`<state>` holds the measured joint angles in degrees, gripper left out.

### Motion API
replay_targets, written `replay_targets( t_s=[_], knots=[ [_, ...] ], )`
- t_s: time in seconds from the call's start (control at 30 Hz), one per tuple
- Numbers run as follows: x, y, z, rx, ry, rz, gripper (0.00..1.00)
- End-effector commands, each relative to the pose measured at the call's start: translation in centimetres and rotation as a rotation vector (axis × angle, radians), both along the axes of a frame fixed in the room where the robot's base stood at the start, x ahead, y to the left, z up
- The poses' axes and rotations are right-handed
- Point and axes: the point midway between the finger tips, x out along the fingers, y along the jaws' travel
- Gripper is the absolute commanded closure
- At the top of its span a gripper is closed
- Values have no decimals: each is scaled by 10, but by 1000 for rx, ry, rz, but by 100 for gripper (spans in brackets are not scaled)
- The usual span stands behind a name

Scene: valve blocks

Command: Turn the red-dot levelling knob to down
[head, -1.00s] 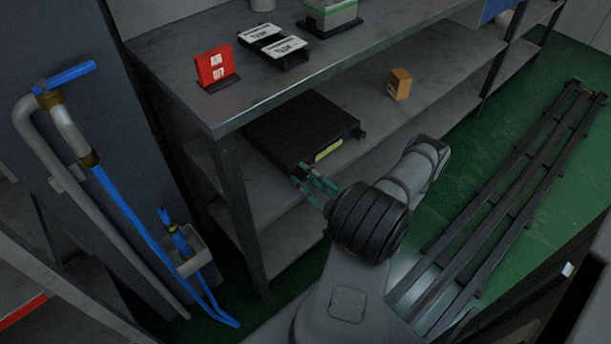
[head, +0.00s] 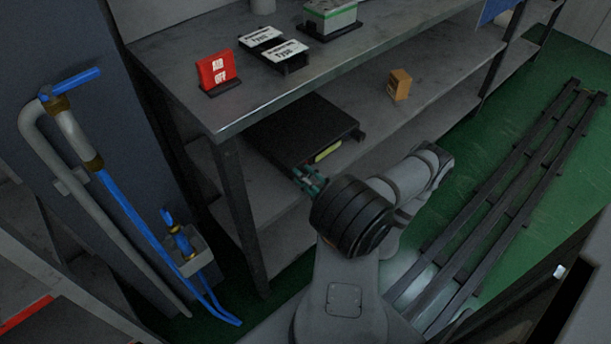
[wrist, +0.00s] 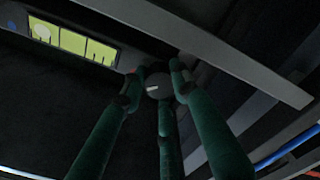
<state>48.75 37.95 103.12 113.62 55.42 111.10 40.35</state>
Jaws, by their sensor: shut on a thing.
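A black box-like unit (head: 305,132) lies on the middle shelf, with a yellow-green panel (head: 328,152) on its front. In the wrist view the panel (wrist: 72,40) is at upper left. A small dark round knob (wrist: 158,84) with a short white mark pointing left sits on the unit's front. No red dot can be made out on it. My gripper (wrist: 156,90) has its green fingers around the knob, shut on it. In the head view my gripper (head: 309,183) is at the unit's front edge, and the knob is hidden there.
Shelf boards lie above and below the unit, with a dark post (head: 238,215) to its left. An orange-brown block (head: 399,84) sits to the right on the same shelf. A red sign (head: 217,72) stands on the top. Blue pipework (head: 135,205) is at left.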

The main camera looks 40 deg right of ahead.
Motion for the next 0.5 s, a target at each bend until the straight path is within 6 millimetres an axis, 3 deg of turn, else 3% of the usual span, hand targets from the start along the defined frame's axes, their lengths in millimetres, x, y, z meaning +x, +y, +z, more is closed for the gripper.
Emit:
replay_targets(
  t_s=[0.5],
  knots=[
    [0,1,1,-488,-13,3,97]
  ],
)
